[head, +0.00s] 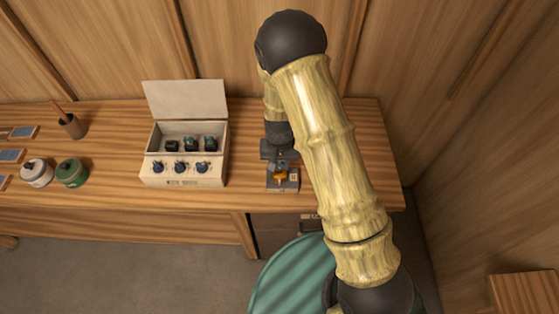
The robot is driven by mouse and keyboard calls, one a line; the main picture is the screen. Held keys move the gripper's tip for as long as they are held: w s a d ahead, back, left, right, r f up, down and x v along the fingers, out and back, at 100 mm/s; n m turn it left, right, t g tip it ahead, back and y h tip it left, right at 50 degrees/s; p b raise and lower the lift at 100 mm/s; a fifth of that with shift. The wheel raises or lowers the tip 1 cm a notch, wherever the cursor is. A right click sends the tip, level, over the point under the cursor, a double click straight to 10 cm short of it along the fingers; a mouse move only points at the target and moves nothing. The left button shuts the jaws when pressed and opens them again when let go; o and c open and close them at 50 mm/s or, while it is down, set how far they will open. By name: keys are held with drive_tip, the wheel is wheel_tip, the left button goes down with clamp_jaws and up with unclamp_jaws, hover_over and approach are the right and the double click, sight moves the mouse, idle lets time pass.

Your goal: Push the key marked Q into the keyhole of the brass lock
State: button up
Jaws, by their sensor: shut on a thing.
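My gripper (279,166) points down near the right end of the wooden bench, just over a small dark block. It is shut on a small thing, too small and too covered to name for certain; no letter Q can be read. A brass-coloured piece (281,175), which looks like the brass lock, sits on the dark block right below my fingers. I cannot tell whether the held thing touches it. The keyhole is not visible. No key marked Q can be made out in this view.
A cream box (186,175) with its lid raised stands left of my gripper, with three dark knobs in front and three dark things inside. Farther left are a white jar (37,174), a green jar (72,174) and a brown cup (73,127).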

drive_tip(key=shift+s+f, duration=0.1)
drive_tip(key=shift+f, duration=0.2)
idle(0.4)
drive_tip(key=shift+f+b, duration=0.5)
drive_tip(key=shift+f, duration=0.05)
idle(0.7)
